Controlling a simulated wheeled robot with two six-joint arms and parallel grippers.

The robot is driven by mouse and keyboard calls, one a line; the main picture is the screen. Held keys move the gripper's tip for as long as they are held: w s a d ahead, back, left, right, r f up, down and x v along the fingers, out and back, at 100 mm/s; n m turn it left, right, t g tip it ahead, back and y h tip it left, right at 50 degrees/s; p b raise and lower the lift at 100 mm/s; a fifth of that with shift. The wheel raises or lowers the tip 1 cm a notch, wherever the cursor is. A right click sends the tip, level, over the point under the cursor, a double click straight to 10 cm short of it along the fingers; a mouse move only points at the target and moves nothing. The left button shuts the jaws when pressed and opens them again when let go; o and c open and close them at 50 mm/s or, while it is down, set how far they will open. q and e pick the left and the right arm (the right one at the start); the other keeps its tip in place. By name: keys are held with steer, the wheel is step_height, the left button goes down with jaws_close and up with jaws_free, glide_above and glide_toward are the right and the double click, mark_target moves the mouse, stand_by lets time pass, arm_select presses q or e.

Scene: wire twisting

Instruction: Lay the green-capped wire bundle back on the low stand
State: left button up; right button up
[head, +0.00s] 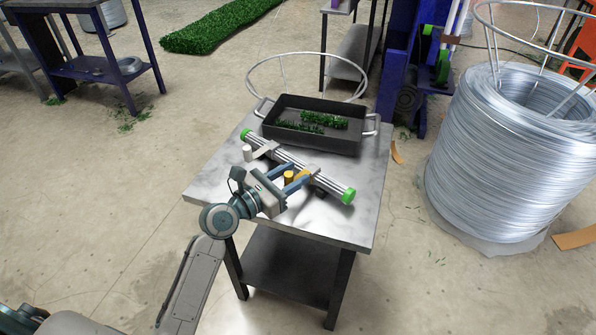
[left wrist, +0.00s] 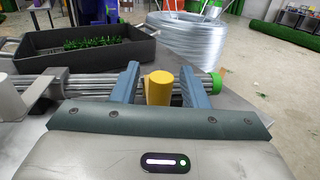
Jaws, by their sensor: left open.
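The wire bundle (head: 285,160) is a straight silver bundle with a green cap at each end. It lies diagonally across the metal table, in front of the black tray. My left gripper (head: 301,172) is open at the near side of the bundle, with its fingertips close to it. A yellow cylinder (head: 289,177) stands between the fingers; it also shows in the left wrist view (left wrist: 158,88), in front of the bundle. A grey bracket (head: 265,150) and a white cylinder (head: 247,153) are by the bundle's left part. I cannot make out the stand clearly under the bundle. My right gripper is not in view.
The black tray (head: 312,146) with green bits stands at the table's back. The bare metal tabletop (head: 350,225) is clear at the front right. A large wire coil (head: 505,160) stands on the floor to the right.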

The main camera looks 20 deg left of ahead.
arm_select(q)
steer(key=v, duration=0.9)
steer(key=shift+s+a, duration=0.25)
steer(key=shift+s, duration=0.1)
